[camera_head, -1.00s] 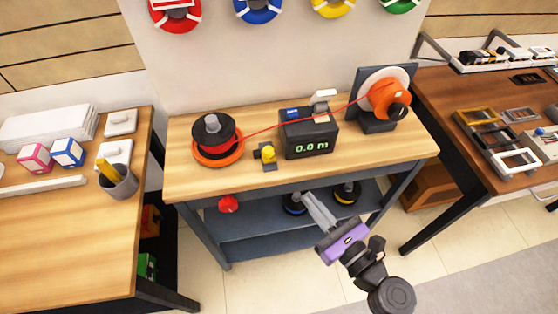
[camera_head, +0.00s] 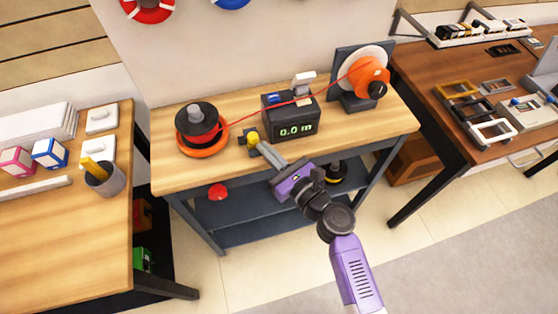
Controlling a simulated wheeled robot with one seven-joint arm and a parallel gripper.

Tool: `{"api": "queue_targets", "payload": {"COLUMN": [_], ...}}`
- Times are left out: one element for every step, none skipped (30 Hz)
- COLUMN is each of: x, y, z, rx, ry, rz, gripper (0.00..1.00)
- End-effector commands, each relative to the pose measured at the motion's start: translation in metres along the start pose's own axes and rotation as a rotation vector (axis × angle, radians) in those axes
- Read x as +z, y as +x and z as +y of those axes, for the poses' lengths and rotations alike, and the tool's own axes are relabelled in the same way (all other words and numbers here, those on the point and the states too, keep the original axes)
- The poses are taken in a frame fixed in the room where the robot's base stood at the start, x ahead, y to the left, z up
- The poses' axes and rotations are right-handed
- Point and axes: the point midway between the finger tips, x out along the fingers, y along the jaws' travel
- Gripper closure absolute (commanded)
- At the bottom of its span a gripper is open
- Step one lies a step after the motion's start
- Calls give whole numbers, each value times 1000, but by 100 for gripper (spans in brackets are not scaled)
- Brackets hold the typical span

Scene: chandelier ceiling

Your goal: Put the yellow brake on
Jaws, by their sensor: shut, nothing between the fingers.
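The yellow brake (camera_head: 254,138) is a small yellow lever or knob on a dark base at the front of the wooden bench top (camera_head: 185,176). It stands between the orange-rimmed dark spool and the black meter. My gripper (camera_head: 262,147) is shut and empty. Its fingertips are right at the brake's front right side and partly hide its base. I cannot tell whether they touch it.
The black spool on its orange disc (camera_head: 203,148) stands left of the brake. The black meter (camera_head: 291,120) reads 0.0 m to its right. A red line runs from the spool past the meter to the orange reel (camera_head: 368,76).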

Motion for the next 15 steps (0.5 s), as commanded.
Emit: {"api": "queue_targets", "payload": {"x": [0,0,0,0,0,-1,-1,-1,-1,-1,-1,-1,-1,-1,-1], "y": [6,8,11,12,13,14,15,15,16,16,15,15,15,15,15], "z": [0,0,0,0,0,0,0,0,0,0,0,0,0,0,0], "rx": [0,1,1,1,1,1,1,1,1,1,1,1,1,1,0], "ry": [1,1,1,0,0,0,0,0,0,0,0,0,0,0,0], "rz": [0,0,0,0,1,1,1,1,1,1,1,1,1,1,1], "gripper": [100,100,100,100,100,100,100,100,100,100,100,100,100,100,100]}}
